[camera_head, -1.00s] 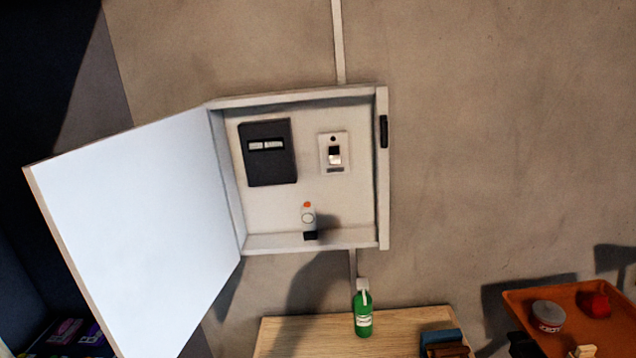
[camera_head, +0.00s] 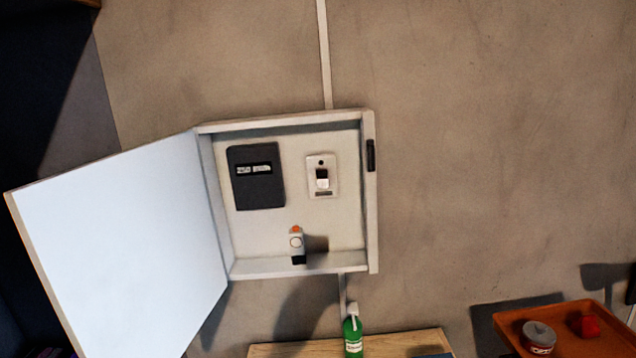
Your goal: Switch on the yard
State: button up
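A white wall cabinet (camera_head: 372,215) hangs on the wall with its door (camera_head: 120,245) swung wide open to the left. Inside, a white switch plate (camera_head: 322,176) is on the back panel at right, with a small rocker and a dark dot above it. I cannot tell whether the switch is on or off, and its label is too small to read. A black panel (camera_head: 258,190) with two pale labels is to its left. A small white bottle-like object with an orange top (camera_head: 297,243) stands on the cabinet floor. My gripper is not in view.
A wooden surface (camera_head: 400,341) lies below the cabinet, with a green bottle (camera_head: 353,333) on it. The wall right of the cabinet is clear.

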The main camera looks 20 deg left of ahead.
aim_at(321, 174)
jog(key=i+j, duration=0.3)
jog(key=i, duration=0.2)
jog(key=i+j, duration=0.35)
jog(key=i, duration=0.15)
jog(key=i+j, duration=0.3)
jog(key=i, duration=0.25)
